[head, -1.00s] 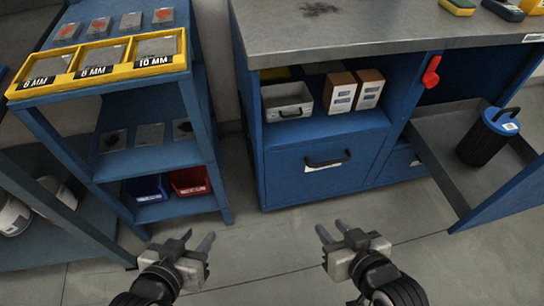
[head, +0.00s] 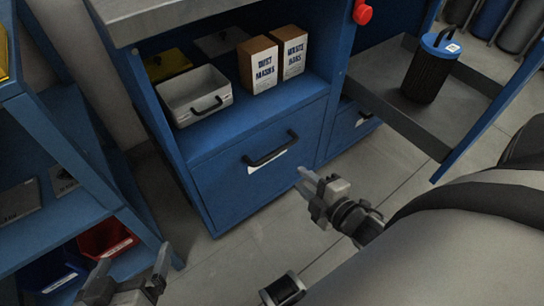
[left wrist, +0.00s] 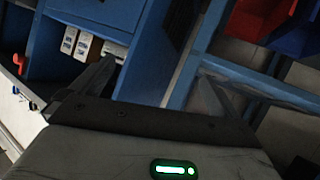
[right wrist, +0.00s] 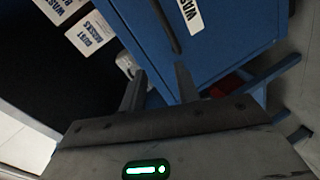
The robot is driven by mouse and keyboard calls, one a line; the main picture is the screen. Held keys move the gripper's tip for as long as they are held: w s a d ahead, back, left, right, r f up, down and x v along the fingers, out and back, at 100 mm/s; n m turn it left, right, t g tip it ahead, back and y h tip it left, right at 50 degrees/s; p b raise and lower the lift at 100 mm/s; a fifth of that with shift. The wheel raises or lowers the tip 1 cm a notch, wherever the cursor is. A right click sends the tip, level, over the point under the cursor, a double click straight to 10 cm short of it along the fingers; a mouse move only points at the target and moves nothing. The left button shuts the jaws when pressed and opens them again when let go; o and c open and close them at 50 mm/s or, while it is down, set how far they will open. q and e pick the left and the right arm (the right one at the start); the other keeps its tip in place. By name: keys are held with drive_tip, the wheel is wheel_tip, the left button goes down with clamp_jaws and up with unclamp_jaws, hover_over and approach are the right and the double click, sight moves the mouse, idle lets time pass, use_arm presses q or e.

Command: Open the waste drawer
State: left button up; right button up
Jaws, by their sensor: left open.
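The blue waste drawer (head: 235,185) sits under the open shelf of the workbench, its front flush with the cabinet. It has a black bar handle (head: 270,150) and a white label partly behind it. In the right wrist view the label (right wrist: 181,16) and handle (right wrist: 166,28) show at the top. My right gripper (head: 303,180) is open and empty, just below and right of the handle, apart from it. My left gripper (head: 134,262) is open and empty at the bottom left, near the blue rack; its spread fingers show in the left wrist view (left wrist: 150,85).
A grey metal box (head: 195,97) and two cartons (head: 272,63) stand on the shelf above the drawer. The floor before the drawer is clear.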

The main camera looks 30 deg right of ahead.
sight(273, 152)
wheel_tip(273, 152, down, 4)
drive_tip(key=d+n+b, duration=0.2)
drive_tip(key=n, duration=0.2)
drive_tip(key=shift+t, duration=0.3)
drive_tip(key=b+x, duration=0.4)
drive_tip(key=x, duration=1.1)
drive_tip(key=shift+w+r, duration=0.15)
drive_tip(key=shift+w, duration=0.05)
use_arm(q)
drive_tip(key=shift+w+d+r+t+h, duration=0.15)
drive_tip(key=shift+w+d+t+h, duration=0.05)
drive_tip(key=shift+d+t+h, duration=0.8)
use_arm(e)
drive_tip(key=shift+w, duration=0.15)
use_arm(q)
drive_tip(key=shift+d, duration=0.1)
use_arm(e)
clamp_jaws()
